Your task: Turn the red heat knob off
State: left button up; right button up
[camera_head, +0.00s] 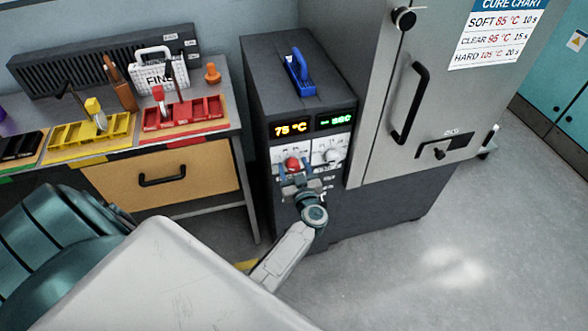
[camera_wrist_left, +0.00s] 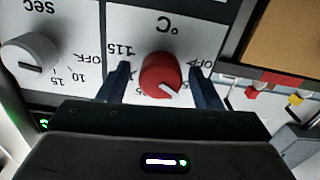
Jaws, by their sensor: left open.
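The red heat knob (camera_head: 292,164) is on the front panel of the dark control box, under a display reading 75 °C. In the left wrist view the red knob (camera_wrist_left: 160,75) shows upside down, with a white pointer line, "115" and "OFF" marks around it. My left gripper (camera_head: 290,172) is at the panel, its two fingers on either side of the knob. In the left wrist view the gripper (camera_wrist_left: 158,85) is open, with a gap seen between the fingers and the knob. My right gripper is not in view.
A white seconds knob (camera_head: 333,155) sits right of the red one, under a green display (camera_head: 336,120). A blue handle (camera_head: 299,72) tops the box. A grey cabinet door with a black handle (camera_head: 410,103) stands right. A bench with coloured trays (camera_head: 186,114) is left.

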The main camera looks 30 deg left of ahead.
pick_arm(q)
jog(key=shift+c, duration=0.5)
jog(key=c, duration=0.9)
jog(key=shift+r+n+p, duration=0.1)
jog(key=shift+n+p, duration=0.25)
jog(key=shift+n, duration=0.25)
jog(key=shift+s+n+p, duration=0.1)
jog(key=shift+n+p, duration=0.25)
jog(key=shift+n, duration=2.95)
